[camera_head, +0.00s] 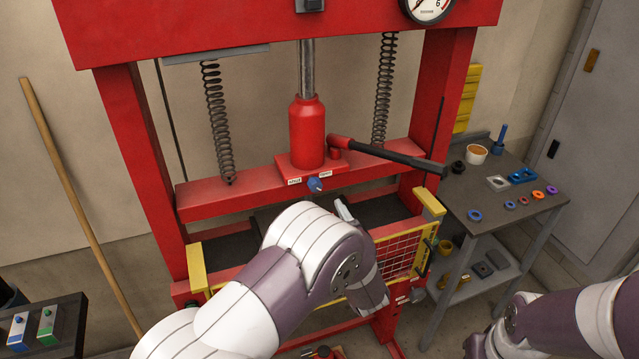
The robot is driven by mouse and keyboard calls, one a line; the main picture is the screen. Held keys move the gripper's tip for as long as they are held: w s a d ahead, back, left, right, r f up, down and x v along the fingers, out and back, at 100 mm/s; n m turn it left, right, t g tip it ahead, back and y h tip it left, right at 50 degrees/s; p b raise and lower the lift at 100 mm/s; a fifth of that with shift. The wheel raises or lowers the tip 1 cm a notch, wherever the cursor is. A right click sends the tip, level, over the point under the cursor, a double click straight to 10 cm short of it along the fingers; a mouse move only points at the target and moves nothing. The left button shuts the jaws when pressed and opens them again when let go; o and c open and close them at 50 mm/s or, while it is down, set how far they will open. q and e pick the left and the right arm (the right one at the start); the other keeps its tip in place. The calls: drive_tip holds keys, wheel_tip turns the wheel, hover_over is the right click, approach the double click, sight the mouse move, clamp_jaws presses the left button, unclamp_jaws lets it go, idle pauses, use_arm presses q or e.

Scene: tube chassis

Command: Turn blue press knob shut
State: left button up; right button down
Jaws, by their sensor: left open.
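The blue press knob (315,184) sits on the front of the red jack's base, between two small white labels with lettering too small to read. The red jack (307,132) stands upright on the press's cross beam. My left gripper (345,211) shows only as a pale finger part behind my bent left arm, a little below and right of the knob and apart from it. The rest of this gripper is hidden by the arm; it is open and nothing shows in it. My right arm is at the lower right, with its gripper out of view.
A black-handled pump lever (390,155) juts right from the jack. The red press frame (133,150) has posts on both sides and a yellow-edged mesh guard (401,256) in front. A side table (490,205) with small parts stands right. A wooden pole (80,205) leans left.

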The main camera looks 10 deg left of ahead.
sight(317, 188)
use_arm(q)
drive_tip(key=w, duration=0.2)
drive_tip(key=w+a+p, duration=0.1)
drive_tip(key=w, duration=0.1)
drive_tip(key=w+a+p, duration=0.1)
drive_tip(key=w, duration=0.1)
drive_tip(key=shift+w+a+r, duration=0.1)
drive_tip(key=shift+w+a, duration=0.05)
drive_tip(key=shift+w, duration=0.15)
drive_tip(key=w+a+p, duration=0.1)
drive_tip(key=w+a, duration=0.1)
drive_tip(key=shift+w+a, duration=0.25)
drive_tip(key=shift+a, duration=0.1)
drive_tip(key=shift+w+d, duration=0.1)
drive_tip(key=shift+d, duration=0.15)
drive_tip(key=c, duration=1)
use_arm(e)
drive_tip(key=r, duration=0.2)
drive_tip(key=d+r, duration=0.1)
drive_tip(key=shift+w, duration=0.25)
